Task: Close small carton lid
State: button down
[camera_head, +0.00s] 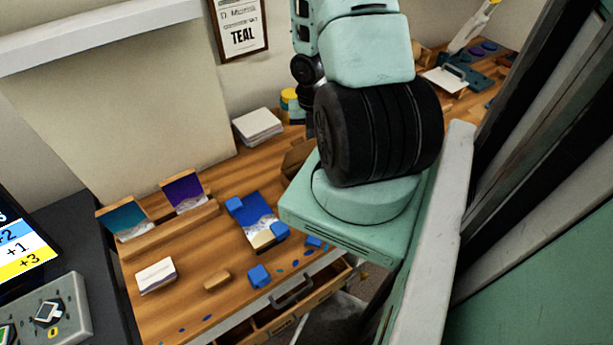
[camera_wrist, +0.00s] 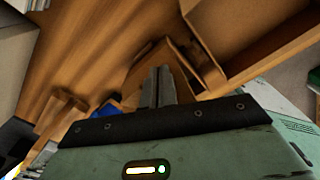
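A small brown carton (camera_head: 297,158) stands on the wooden bench in the head view, mostly hidden behind my arm. In the wrist view, brown cardboard panels (camera_wrist: 203,62) lie just beyond my fingers; one looks like a raised flap, but I cannot tell the lid clearly. My gripper (camera_wrist: 158,82) points at these panels. Its two grey fingers are together with nothing visible between them. Whether they touch the cardboard cannot be told. The gripper is hidden behind my arm in the head view.
A larger open brown box (camera_wrist: 285,45) fills the wrist view's upper right. A paper stack (camera_head: 257,126) is at the bench's back. A drawer (camera_head: 318,303) stands open at the bench's front.

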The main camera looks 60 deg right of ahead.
jog(key=shift+s+a+f, duration=0.1)
jog(key=shift+s+a, duration=0.1)
jog(key=shift+s, duration=0.1)
jog(key=shift+r, duration=0.2)
notch_tip(320, 180, up, 9)
jog(key=p, duration=0.9)
jog(key=shift+f, duration=0.1)
